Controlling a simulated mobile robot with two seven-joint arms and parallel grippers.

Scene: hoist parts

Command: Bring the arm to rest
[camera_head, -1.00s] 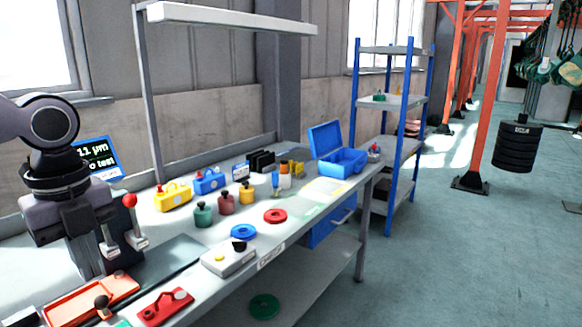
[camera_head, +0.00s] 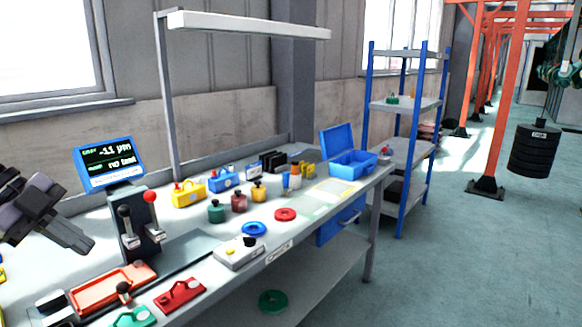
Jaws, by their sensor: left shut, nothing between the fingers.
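My left gripper (camera_head: 82,243) is at the left edge of the head view, above the left part of the workbench (camera_head: 318,245). Its grey fingers point down and to the right, closed together with nothing between them. It is apart from the test stand with the blue-framed display (camera_head: 110,162) and the red-knobbed lever (camera_head: 149,197), which stand to its right. Most of my left arm is cut off by the picture edge. My right gripper is not in view.
An orange tray (camera_head: 75,299), a red part (camera_head: 180,295) and a grey box with buttons (camera_head: 239,252) lie along the bench's front. Small coloured bottles, blue and red rings and an open blue case (camera_head: 352,170) stand farther right.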

